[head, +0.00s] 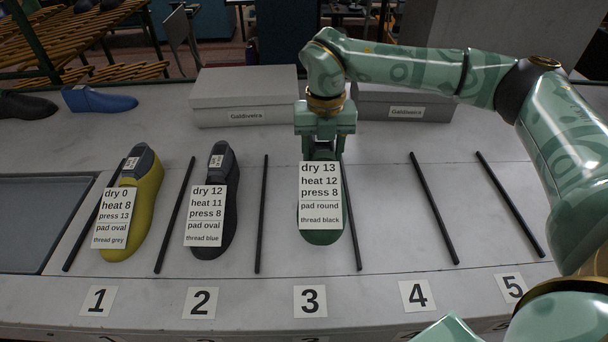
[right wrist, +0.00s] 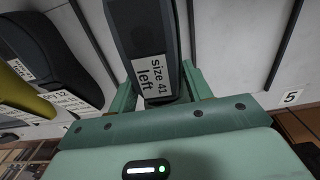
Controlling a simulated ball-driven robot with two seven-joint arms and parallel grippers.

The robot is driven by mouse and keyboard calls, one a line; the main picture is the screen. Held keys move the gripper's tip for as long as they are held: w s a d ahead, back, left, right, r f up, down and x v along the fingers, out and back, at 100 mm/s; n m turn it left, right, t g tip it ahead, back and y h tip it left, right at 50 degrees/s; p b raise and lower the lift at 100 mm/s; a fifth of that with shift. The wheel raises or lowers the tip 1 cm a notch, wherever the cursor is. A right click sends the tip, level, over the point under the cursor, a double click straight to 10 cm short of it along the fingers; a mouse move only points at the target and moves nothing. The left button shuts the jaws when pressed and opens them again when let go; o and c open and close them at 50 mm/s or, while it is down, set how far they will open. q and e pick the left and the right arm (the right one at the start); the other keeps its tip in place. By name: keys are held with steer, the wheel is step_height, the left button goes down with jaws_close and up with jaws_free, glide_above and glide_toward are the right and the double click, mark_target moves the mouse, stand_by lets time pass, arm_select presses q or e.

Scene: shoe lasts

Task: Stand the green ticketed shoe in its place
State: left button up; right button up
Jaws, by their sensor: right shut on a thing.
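The green shoe last (head: 321,237) is in lane 3, between two black bars, toe toward the front edge. Its ticket (head: 320,196) reads dry 13, heat 12, press 8, pad round, thread black. My right gripper (head: 321,140) is shut on its back end from above. In the right wrist view, the fingers (right wrist: 156,88) flank the last's dark top, whose label (right wrist: 149,76) reads size 41 left. I cannot tell whether the last touches the bench. The number 3 card (head: 310,301) lies in front of it. My left gripper is not in view.
A yellow last (head: 145,205) stands in lane 1 and a black last (head: 223,165) in lane 2, both ticketed. Lanes 4 (head: 417,296) and 5 (head: 514,288) look empty. Grey boxes (head: 245,92) stand behind. A blue last (head: 98,99) lies at the back left.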

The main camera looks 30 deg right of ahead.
mark_target(312, 158)
steer(key=w+f, duration=0.1)
steer(key=a+f, duration=0.1)
steer(key=f, duration=0.1)
steer(key=shift+w+a+b, duration=0.15)
steer(key=shift+w+b, duration=0.2)
steer(key=shift+w, duration=0.05)
steer(key=f, duration=0.1)
steer(key=f+b, duration=0.1)
steer(key=f, duration=0.1)
steer(key=w+a+f, duration=0.1)
steer(key=f, duration=0.1)
steer(key=shift+w, duration=0.1)
steer(key=shift+d+r, duration=0.1)
steer(key=o, duration=1.6)
steer(key=shift+c, duration=0.2)
step_height(312, 158, up, 12)
steer(key=p, duration=0.2)
